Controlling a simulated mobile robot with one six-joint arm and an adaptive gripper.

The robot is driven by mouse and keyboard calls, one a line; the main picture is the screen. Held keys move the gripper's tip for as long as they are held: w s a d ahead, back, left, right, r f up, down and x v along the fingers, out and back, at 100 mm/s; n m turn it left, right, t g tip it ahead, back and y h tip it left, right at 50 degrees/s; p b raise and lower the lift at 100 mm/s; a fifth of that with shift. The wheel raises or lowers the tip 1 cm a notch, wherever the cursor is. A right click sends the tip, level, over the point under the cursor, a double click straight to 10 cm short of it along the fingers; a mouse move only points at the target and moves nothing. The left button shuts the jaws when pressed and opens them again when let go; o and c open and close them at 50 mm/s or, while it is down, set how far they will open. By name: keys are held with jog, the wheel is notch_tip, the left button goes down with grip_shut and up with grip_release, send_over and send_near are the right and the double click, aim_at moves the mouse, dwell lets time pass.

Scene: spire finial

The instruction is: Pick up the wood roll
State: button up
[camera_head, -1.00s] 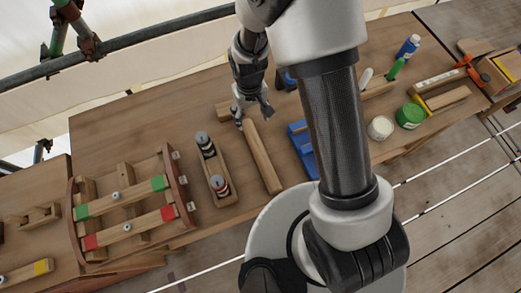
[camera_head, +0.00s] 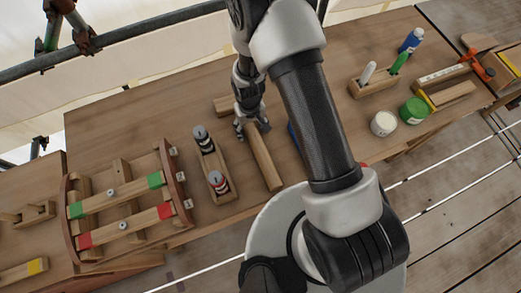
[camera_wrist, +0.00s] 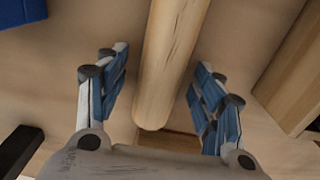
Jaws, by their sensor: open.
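The wood roll (camera_head: 263,160) is a plain light-wood rod lying on the wooden table, running from my gripper toward the table's front edge. In the wrist view the wood roll (camera_wrist: 168,65) runs from the top edge down to a rounded near end. My gripper (camera_head: 254,130) is over the roll's far end. In the wrist view its two blue-padded fingers (camera_wrist: 160,90) are spread, one on each side of the roll, with gaps between them and the wood. The gripper is open and holds nothing. My arm hides part of the table to the right.
A frame with red and green-ended bars (camera_head: 123,205) is further left. Jars (camera_head: 384,123) and a bottle stand at right. The back left table is clear.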

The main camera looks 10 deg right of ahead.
jog(key=c, duration=1.3)
jog(key=shift+r, duration=0.1)
